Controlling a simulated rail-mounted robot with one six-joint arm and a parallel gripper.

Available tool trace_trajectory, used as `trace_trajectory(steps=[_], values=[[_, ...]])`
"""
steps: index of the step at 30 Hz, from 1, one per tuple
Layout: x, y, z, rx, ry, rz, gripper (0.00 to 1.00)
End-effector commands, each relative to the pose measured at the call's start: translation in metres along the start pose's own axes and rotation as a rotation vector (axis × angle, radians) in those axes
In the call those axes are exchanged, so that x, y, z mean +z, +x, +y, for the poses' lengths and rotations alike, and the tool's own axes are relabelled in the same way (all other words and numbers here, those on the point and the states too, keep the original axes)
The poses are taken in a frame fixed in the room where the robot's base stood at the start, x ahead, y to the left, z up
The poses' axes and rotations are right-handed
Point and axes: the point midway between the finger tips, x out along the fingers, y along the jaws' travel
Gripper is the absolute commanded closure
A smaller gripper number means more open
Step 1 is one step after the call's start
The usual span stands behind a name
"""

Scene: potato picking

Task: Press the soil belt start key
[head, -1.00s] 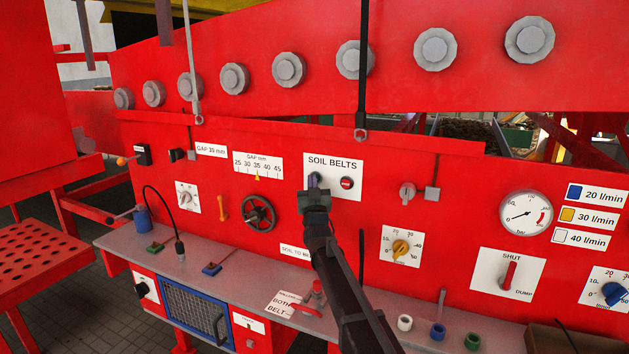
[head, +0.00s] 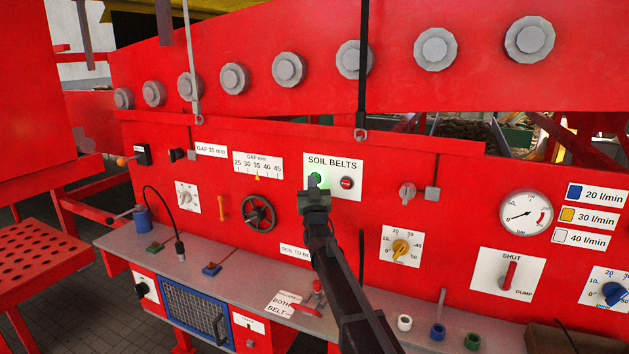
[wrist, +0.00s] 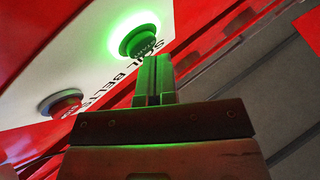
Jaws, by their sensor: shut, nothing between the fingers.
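The soil belts panel (head: 332,188) is a white plate marked "SOIL BELTS" on the red machine wall. The green start key (head: 316,177) on its left side is lit, and it glows brightly in the wrist view (wrist: 142,37). The red key (head: 346,183) sits to its right, and it also shows in the wrist view (wrist: 63,103). My gripper (head: 313,183) is shut and empty, its fingertips at the lower edge of the green key. In the wrist view, the fingertips (wrist: 155,60) are close below the key; whether they touch it I cannot tell.
A handwheel (head: 258,212) is to the left of my gripper, and a yellow dial (head: 401,247) to the lower right. A grey shelf (head: 225,270) with several small items runs below. A thin black rod (head: 362,90) hangs just right of the panel.

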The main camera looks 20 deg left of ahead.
Motion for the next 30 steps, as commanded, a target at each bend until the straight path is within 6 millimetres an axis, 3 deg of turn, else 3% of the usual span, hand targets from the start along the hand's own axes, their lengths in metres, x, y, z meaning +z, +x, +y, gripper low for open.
trace_trajectory(steps=[16, 30], values=[[-0.007, -0.009, -0.007, 0.000, 0.000, 0.000, 1.00], [-0.029, -0.041, -0.029, -0.001, 0.000, 0.001, 1.00]])
